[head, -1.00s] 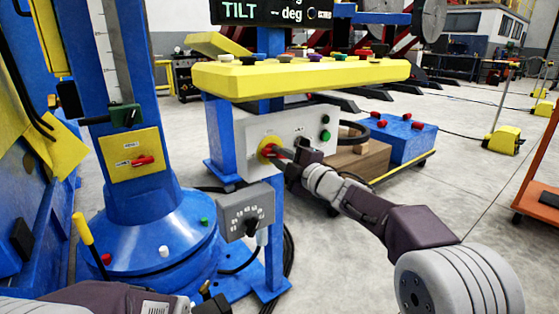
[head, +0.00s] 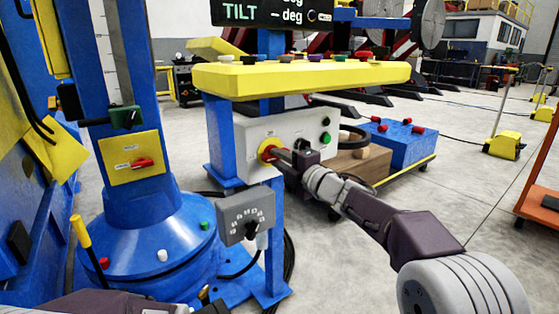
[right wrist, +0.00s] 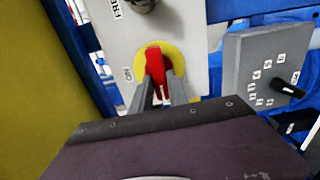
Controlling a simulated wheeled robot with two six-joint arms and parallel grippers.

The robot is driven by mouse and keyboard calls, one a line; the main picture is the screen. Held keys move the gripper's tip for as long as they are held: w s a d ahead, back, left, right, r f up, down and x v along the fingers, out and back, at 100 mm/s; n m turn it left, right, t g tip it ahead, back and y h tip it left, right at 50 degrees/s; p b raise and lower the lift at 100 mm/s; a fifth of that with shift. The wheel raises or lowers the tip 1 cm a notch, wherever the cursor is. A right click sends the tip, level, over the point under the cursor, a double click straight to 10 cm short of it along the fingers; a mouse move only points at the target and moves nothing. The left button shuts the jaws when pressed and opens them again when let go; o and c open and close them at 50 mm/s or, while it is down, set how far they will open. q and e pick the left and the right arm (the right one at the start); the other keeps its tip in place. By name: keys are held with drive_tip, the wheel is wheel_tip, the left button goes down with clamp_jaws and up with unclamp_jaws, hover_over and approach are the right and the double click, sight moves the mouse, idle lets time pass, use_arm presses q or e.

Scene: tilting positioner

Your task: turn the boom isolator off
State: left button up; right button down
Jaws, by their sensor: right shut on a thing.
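A red rotary handle on a round yellow plate (head: 268,149) sits on a pale grey panel (head: 245,135) under the yellow console. My right gripper (head: 283,156) is shut on this handle. In the right wrist view the red handle (right wrist: 155,66) stands between the two grey fingers (right wrist: 158,88), with an "ON" label left of the yellow plate. A second red handle (head: 142,163) lies roughly level on a yellow plate on the blue column, untouched. Its labels are too small to read, so I cannot tell which switch is named boom.
A grey selector box (head: 246,213) with a black knob stands just below the gripped handle. The yellow console (head: 300,78) overhangs the panel. A black knob (right wrist: 143,4) is above the handle. Open floor (head: 345,260) lies to the right.

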drive_tip(key=shift+f, duration=0.15)
drive_tip(key=c, duration=1.3)
unclamp_jaws()
drive_tip(key=p+v, duration=0.2)
drive_tip(key=v, duration=0.7)
drive_tip(key=shift+p, duration=0.3)
